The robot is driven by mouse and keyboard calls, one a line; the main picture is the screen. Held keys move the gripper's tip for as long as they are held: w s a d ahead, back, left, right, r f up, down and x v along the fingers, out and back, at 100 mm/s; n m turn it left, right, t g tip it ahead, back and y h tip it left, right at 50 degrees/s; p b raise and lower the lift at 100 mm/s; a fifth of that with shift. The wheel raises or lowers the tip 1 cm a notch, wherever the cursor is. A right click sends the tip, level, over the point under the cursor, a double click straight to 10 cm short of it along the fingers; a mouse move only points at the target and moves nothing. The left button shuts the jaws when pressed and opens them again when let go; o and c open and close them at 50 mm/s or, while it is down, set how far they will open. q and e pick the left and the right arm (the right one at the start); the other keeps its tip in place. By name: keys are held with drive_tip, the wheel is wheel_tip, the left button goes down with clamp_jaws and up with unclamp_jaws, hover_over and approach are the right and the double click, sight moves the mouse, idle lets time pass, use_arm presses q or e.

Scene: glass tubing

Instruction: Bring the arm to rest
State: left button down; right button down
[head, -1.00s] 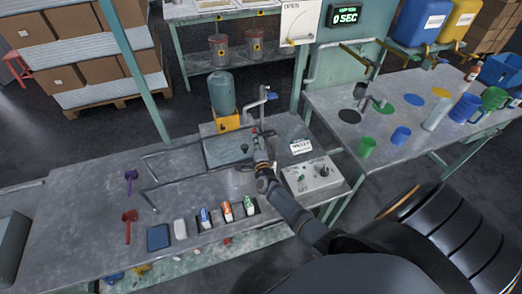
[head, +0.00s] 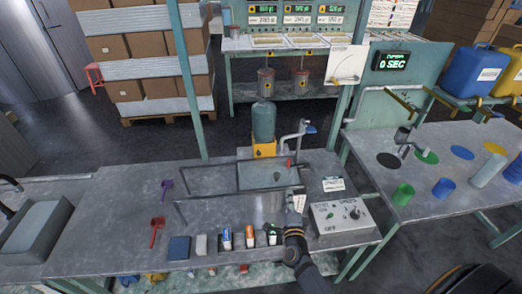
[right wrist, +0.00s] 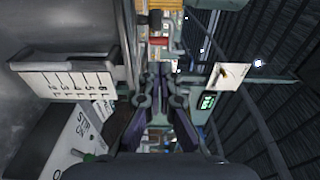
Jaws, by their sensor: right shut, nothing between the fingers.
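My right gripper (head: 297,204) is over the front part of the grey workbench (head: 110,215), left of the control box (head: 339,216). My right arm comes up to it from the bottom edge. The gripper is shut and holds nothing. In the right wrist view its dark fingers (right wrist: 165,95) are together in the middle, with nothing between them. My left gripper cannot be made out in the head view.
A grey basin (head: 266,177) and a faucet (head: 299,138) lie beyond the gripper. Small colored-label containers (head: 226,238) stand just left of it at the front. Purple (head: 167,187) and red (head: 157,228) tools lie left. The bench's left middle is clear.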

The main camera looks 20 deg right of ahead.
drive_tip(key=s+a+n+g+y, duration=0.5)
drive_tip(key=a+n+y, duration=0.5)
drive_tip(key=n, duration=0.6)
drive_tip(key=s+d+r+n+g+h, duration=0.1)
drive_tip(key=s+d+n+g+h, duration=0.2)
drive_tip(key=s, duration=0.6)
drive_tip(key=s+d+r+n+g+h, duration=0.2)
drive_tip(key=s+n+g, duration=0.25)
drive_tip(key=s, duration=0.35)
wheel_tip(320, 180, down, 28)
drive_tip(key=s+d+g, duration=0.2)
drive_tip(key=s+d, duration=0.1)
drive_tip(key=s+f+m+g, duration=0.1)
drive_tip(key=s+f, duration=1.4)
drive_tip(key=s, duration=0.2)
drive_tip(key=shift+s+d, duration=0.4)
